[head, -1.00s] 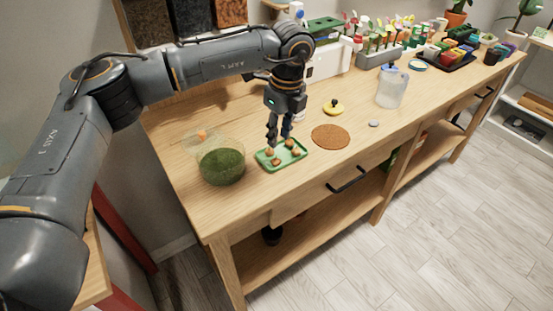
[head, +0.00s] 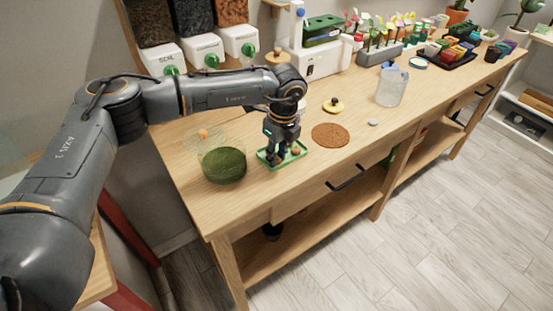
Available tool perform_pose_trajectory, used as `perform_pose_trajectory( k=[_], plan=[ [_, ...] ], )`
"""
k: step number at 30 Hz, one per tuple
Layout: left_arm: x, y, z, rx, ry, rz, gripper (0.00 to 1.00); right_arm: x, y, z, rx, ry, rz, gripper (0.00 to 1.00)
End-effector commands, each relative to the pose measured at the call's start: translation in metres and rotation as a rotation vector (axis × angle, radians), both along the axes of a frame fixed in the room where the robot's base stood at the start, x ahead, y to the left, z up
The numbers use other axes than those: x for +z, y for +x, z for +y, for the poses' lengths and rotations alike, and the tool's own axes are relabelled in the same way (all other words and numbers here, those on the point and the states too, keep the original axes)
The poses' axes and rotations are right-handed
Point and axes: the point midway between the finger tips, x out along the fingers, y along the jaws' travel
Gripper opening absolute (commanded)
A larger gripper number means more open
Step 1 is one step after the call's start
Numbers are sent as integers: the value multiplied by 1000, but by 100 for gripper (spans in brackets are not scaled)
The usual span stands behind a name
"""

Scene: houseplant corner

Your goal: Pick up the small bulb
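A small green tray (head: 296,157) lies near the front edge of the wooden bench. A brown bulb (head: 296,150) shows in its right part. The other bulbs are mostly hidden by my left gripper, and I cannot tell which one is the small bulb. My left gripper (head: 276,160) points down with its dark fingers low in the tray, among the bulbs. The fingers are too small and dark to show whether they are open or shut on a bulb. My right gripper is not in view.
A clear bowl with green moss (head: 223,166) stands close to the left of the tray. A round brown mat (head: 330,135) lies to its right. A yellow item (head: 333,105) and a clear jug (head: 391,88) stand farther back. Dispensers line the back left.

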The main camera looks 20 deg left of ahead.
Motion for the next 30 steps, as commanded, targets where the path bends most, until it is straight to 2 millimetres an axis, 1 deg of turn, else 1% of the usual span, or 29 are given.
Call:
perform_pose_trajectory(
  k=[12, 17, 20, 22, 26, 30],
  plan=[
    [1, 0, 0, 0, 0, -1, 11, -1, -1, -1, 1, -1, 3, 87],
    [8, 1, 0, 0, -1, -2, 11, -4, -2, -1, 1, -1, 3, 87],
    [19, 1, 0, 1, -1, -3, 11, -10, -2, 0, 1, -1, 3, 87],
    [31, 1, -1, 0, -2, -4, 11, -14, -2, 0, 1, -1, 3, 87],
    [57, -16, -17, -7, -2, -4, 11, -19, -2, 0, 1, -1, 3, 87],
    [90, -37, -35, -7, -1, -5, 11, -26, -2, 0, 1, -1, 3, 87]
  ],
)
